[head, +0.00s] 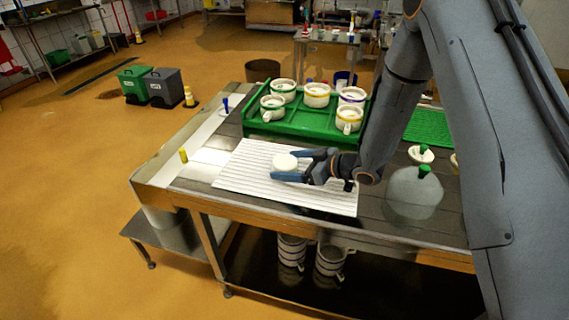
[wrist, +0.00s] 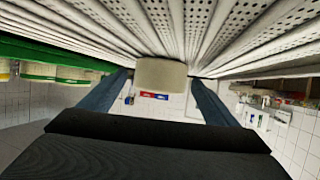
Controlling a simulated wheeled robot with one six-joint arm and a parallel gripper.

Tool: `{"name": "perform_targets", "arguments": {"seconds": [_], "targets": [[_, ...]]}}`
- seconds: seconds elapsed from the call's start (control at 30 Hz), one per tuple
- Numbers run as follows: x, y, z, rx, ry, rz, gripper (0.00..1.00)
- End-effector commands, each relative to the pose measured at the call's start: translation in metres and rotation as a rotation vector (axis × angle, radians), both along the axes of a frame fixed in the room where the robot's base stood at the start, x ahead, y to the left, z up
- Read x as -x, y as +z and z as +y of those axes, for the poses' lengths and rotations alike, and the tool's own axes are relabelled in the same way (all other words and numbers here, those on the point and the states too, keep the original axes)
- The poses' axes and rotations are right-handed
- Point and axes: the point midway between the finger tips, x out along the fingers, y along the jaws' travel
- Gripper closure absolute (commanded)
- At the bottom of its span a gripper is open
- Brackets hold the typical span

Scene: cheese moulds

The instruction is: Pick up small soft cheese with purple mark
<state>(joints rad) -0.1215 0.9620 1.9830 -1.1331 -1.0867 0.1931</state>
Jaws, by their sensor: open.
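A small white round cheese (head: 285,162) lies on the white ribbed mat (head: 240,172). No purple mark on it can be made out. My gripper (head: 289,166) is open and low over the mat, with its blue fingers on either side of the cheese. In the wrist view the cheese (wrist: 160,74) sits between the two fingers (wrist: 155,95), with gaps visible on both sides. A white mould with a purple rim (head: 352,96) stands on the green tray.
The green tray (head: 262,128) behind the mat holds several white moulds, some with green or yellow bands. A clear dome with a green knob (head: 415,190) stands on the right. A yellow peg (head: 183,155) and a blue peg (head: 226,104) are at the left.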

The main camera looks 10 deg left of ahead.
Motion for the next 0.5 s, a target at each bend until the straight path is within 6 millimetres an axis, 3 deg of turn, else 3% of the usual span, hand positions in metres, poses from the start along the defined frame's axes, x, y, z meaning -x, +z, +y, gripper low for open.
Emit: {"name": "perform_targets", "arguments": {"seconds": [0.13, 0.4, 0.5], "targets": [[-0.0052, -0.0046, 0.0139, -0.001, 0.001, -0.001, 0.17], [-0.0066, -0.0071, 0.016, 0.0, 0.0, 0.0, 0.17], [-0.0067, -0.0069, 0.0159, 0.0, 0.0, 0.0, 0.31]]}}
